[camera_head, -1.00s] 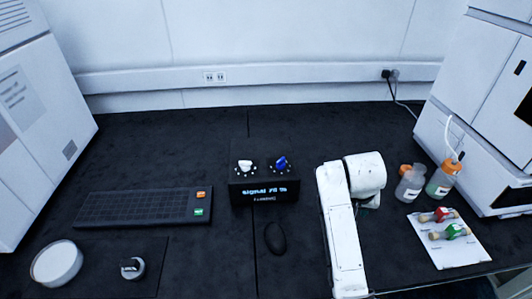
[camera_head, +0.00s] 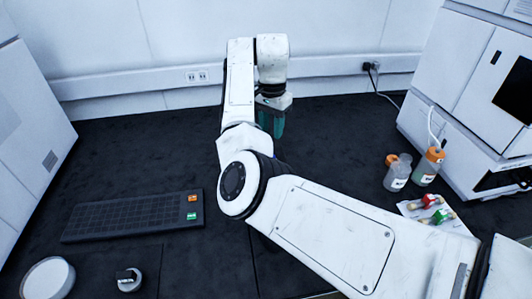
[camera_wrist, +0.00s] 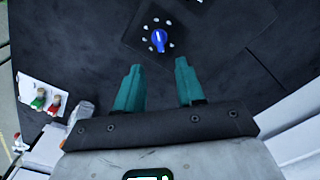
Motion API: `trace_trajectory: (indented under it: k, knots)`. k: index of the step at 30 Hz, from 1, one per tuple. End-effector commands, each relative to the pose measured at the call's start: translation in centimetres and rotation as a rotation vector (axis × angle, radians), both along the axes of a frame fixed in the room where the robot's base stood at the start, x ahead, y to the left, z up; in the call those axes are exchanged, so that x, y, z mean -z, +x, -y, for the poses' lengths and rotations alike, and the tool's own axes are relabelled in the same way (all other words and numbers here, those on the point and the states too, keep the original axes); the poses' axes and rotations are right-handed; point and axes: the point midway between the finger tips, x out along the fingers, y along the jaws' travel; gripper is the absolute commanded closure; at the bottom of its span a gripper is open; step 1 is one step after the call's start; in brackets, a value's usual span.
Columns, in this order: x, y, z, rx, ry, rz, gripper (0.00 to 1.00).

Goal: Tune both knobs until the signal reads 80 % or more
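The blue knob (camera_wrist: 159,38) sits on a dark panel in the wrist view, ringed by pale dots, with its white mark pointing up and left. My gripper (camera_wrist: 158,66) has its two green fingers apart with nothing between them. The blue knob lies just beyond the fingertips, roughly centred between them, and I see no contact. In the head view my gripper (camera_head: 270,122) hangs pointing down at the back of the bench. My arm hides the knob box and its signal display there, so the current reading does not show.
A black keypad (camera_head: 135,217) lies at left, with a white round dish (camera_head: 48,278) and a small dark-topped item (camera_head: 129,279) in front. Bottles (camera_head: 398,173) and a white card (camera_head: 412,209) with red and green pieces are at right, beside a white instrument (camera_head: 470,95).

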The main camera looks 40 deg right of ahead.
Motion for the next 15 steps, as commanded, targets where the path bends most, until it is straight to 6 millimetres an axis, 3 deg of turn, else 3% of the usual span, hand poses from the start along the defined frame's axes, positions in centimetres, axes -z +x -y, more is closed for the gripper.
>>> trace_trajectory:
  k: [15]
  knots:
    - [8.5,-0.1,0.0,-0.001,-0.001,-0.003,0.62]
